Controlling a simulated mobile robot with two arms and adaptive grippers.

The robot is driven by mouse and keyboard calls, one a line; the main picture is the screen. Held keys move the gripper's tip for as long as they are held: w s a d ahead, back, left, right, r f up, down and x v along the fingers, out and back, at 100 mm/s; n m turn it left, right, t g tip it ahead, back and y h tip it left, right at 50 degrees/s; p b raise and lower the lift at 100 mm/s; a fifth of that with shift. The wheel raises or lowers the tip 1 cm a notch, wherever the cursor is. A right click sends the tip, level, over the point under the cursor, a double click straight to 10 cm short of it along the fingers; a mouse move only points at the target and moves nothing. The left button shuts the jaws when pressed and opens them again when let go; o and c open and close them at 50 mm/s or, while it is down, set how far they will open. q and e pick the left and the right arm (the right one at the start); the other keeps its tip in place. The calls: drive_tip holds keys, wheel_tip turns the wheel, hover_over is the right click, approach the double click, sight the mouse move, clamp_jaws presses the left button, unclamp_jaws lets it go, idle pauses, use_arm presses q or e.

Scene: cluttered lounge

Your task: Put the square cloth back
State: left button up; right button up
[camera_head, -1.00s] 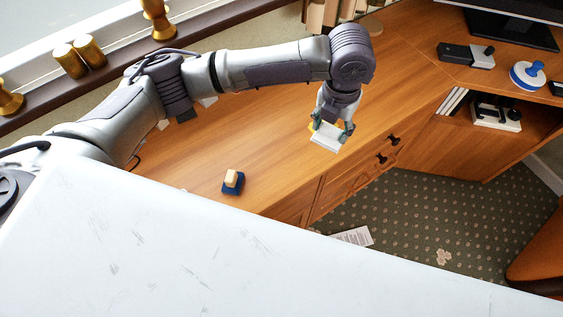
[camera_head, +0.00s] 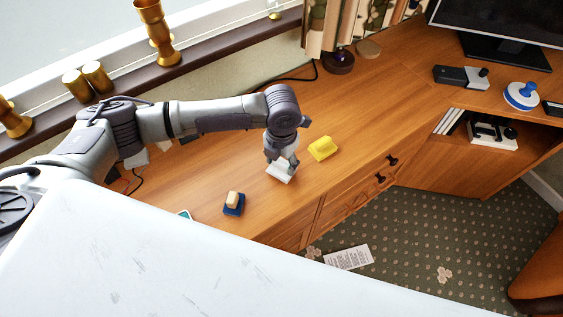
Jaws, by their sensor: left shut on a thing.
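My left gripper (camera_head: 283,162) points down over the wooden desk (camera_head: 220,165), shut on a small white square item (camera_head: 282,173), likely the square cloth. The item is at or just above the desk top; I cannot tell whether it touches. A yellow block-like object (camera_head: 322,149) sits on the desk just right of the gripper, apart from it. A blue item with a cream block on top (camera_head: 233,203) sits to the lower left of the gripper. My right gripper is not in view.
A monitor (camera_head: 500,30), a dark grey device (camera_head: 460,76) and a blue and white round object (camera_head: 521,95) stand on the right desk section. Gold ornaments (camera_head: 158,35) line the windowsill. A paper sheet (camera_head: 348,257) lies on the carpet.

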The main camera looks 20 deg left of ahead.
sight(281, 162)
use_arm(q)
drive_tip(key=shift+f, duration=0.85)
drive_tip(key=shift+f, duration=0.1)
drive_tip(key=o, duration=1)
wheel_tip(281, 162, up, 12)
drive_tip(key=b, duration=0.1)
